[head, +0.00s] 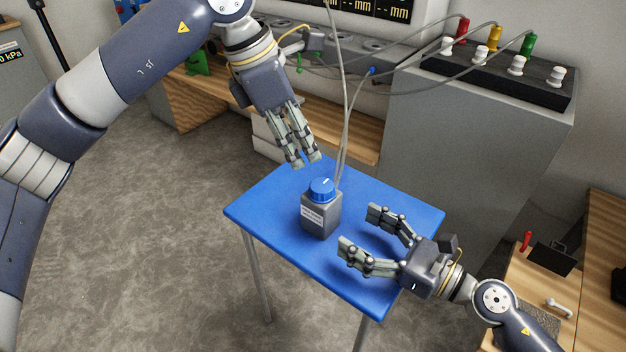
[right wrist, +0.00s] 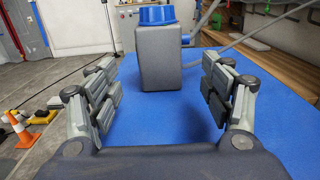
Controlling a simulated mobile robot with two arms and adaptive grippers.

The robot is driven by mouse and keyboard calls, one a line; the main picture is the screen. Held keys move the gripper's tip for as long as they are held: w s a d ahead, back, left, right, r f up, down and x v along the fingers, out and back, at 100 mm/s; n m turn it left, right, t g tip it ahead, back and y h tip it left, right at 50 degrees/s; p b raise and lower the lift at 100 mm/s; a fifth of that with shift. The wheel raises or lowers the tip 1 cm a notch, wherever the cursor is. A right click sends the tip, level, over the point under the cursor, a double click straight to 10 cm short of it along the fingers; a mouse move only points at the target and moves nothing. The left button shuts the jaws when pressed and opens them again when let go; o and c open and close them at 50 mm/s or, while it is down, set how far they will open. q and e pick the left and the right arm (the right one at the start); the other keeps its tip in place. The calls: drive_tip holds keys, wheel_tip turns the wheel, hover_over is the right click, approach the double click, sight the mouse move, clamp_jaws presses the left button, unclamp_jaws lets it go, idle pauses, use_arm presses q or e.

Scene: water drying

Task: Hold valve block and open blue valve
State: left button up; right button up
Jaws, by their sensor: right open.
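The valve block (head: 321,215) is a grey box with a white label, standing upright on the blue table (head: 262,205). The blue valve (head: 322,188) is a round knob on its top. My left gripper (head: 307,164) points down above and slightly left of the valve, apart from it. Its fingers look close together, and I cannot tell how far apart they are. My right gripper (head: 354,228) is open and empty, to the right of the block and facing it. In the right wrist view the valve block (right wrist: 160,60) stands ahead, between and beyond the open fingers, with the blue valve (right wrist: 157,15) on top.
Thin grey hoses (head: 346,130) rise behind the block. A grey cabinet (head: 450,160) stands behind the table, carrying a black panel (head: 480,75) with red, yellow and green connectors. A wooden bench (head: 340,140) runs at the back. Orange cones (right wrist: 18,130) stand on the floor.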

sight(320, 187)
drive_tip(key=x, duration=1)
drive_tip(key=c, duration=1.2)
use_arm(q)
drive_tip(key=o, duration=0.6)
drive_tip(key=shift+d, duration=0.1)
drive_tip(key=d+r+n+g+y, duration=0.1)
drive_tip(key=d+r+n+y, duration=0.25)
drive_tip(key=n, duration=0.75)
drive_tip(key=f, duration=1.2)
drive_tip(key=shift+w+f, duration=0.35)
drive_tip(key=shift+f, duration=0.05)
